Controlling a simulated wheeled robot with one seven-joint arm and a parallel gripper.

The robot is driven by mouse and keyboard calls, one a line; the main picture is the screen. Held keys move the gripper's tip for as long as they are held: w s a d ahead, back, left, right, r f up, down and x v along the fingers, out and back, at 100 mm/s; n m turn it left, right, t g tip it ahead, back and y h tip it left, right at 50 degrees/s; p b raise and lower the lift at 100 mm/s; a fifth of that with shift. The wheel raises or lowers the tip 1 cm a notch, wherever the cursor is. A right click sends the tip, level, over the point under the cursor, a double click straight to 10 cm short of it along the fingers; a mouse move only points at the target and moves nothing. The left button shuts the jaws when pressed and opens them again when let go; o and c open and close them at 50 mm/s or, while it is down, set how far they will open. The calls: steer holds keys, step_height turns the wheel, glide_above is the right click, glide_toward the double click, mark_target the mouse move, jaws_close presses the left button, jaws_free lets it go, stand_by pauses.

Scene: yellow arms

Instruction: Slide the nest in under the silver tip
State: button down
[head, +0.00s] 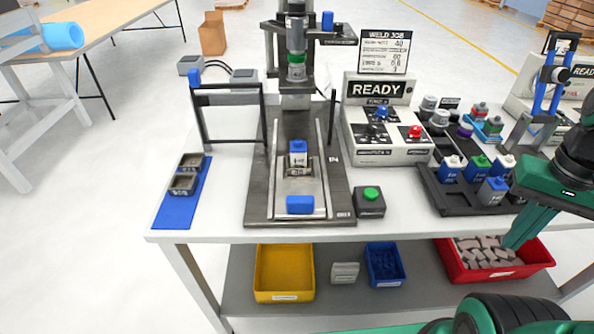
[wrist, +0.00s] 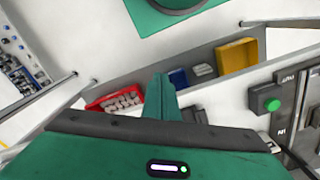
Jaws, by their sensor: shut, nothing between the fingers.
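The nest (head: 300,186) sits on a slide track on a dark base plate, toward its front half. It holds a small part with a blue top (head: 299,147), and a blue block (head: 300,205) is at the track's front end. The silver tip (head: 296,73) hangs on the press column below a green section, above and behind the nest. My gripper (head: 512,242) is at the right, by the table's front edge, well apart from the nest. In the wrist view my gripper (wrist: 160,82) is shut and empty.
A green button box (head: 370,201) stands right of the base plate, with the READY control box (head: 385,135) behind. A dark tray (head: 470,187) of capped parts lies between my gripper and the press. A blue mat (head: 180,207) is at the left.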

steer(key=shift+w+f, duration=0.25)
steer(key=shift+w, duration=0.35)
steer(key=c, duration=2.4)
jaws_free()
steer(key=shift+c, duration=0.2)
